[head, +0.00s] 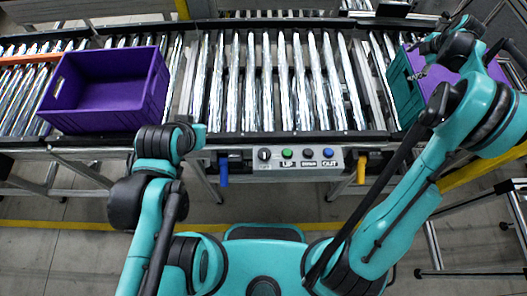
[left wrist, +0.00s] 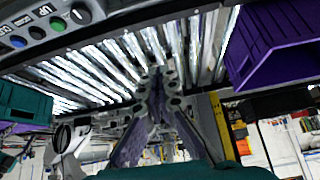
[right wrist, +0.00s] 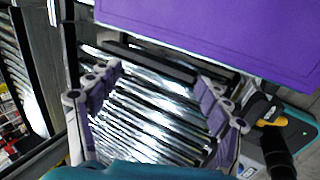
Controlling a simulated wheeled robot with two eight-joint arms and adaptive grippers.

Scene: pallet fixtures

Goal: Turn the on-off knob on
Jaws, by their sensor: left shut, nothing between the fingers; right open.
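The on-off knob (head: 264,154) is a small black dial at the left end of the grey control panel (head: 292,173). It also shows in the left wrist view (left wrist: 81,14), at the upper left; its exact setting is too small to tell. My left arm reaches up left of the panel in the head view, its fingers hidden there. In the left wrist view my left gripper (left wrist: 160,78) is shut and empty, apart from the knob, with rollers beyond it. My right gripper (head: 417,73) is open and empty at the far right; its spread fingers show in the right wrist view (right wrist: 155,95).
Green, black and blue buttons (head: 308,152) sit right of the knob. A blue handle (head: 223,172) and a yellow handle (head: 361,168) flank the panel. A purple crate (head: 107,119) stands on the roller conveyor (head: 275,85) at left; another purple crate (right wrist: 220,35) is near my right gripper.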

